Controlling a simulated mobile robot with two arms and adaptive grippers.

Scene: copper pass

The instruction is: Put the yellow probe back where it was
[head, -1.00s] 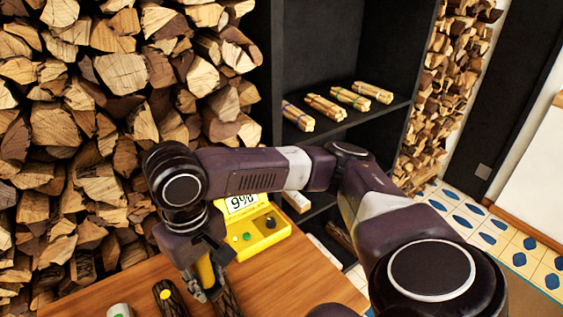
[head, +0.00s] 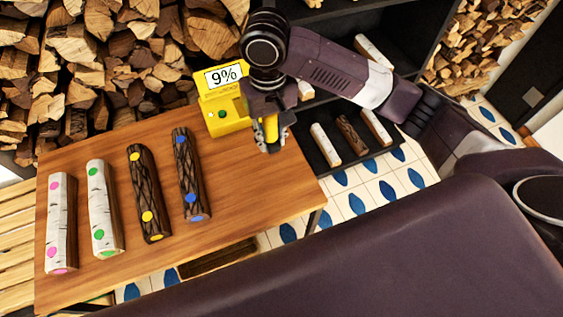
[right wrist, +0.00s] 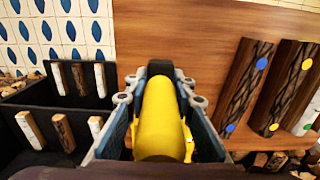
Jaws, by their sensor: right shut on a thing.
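The yellow probe (head: 270,129) is held in my right gripper (head: 269,146), whose fingers are shut around it. In the right wrist view the probe (right wrist: 162,120) lies lengthwise between the two fingers, its dark end toward the fingertips. The yellow meter (head: 226,112), with a display reading 9%, stands at the table's back edge, just left of the gripper. The gripper is above the table's right part; its exact height is hard to tell. Part of the meter's right side is hidden behind the gripper. My left gripper is not in view.
Logs with pink (head: 61,223), green (head: 104,207), yellow (head: 148,193) and blue (head: 190,175) dots lie on the wooden table (head: 250,210). Stacked firewood (head: 90,70) is behind. A dark shelf (head: 345,160) with small logs stands right. The table's front right is clear.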

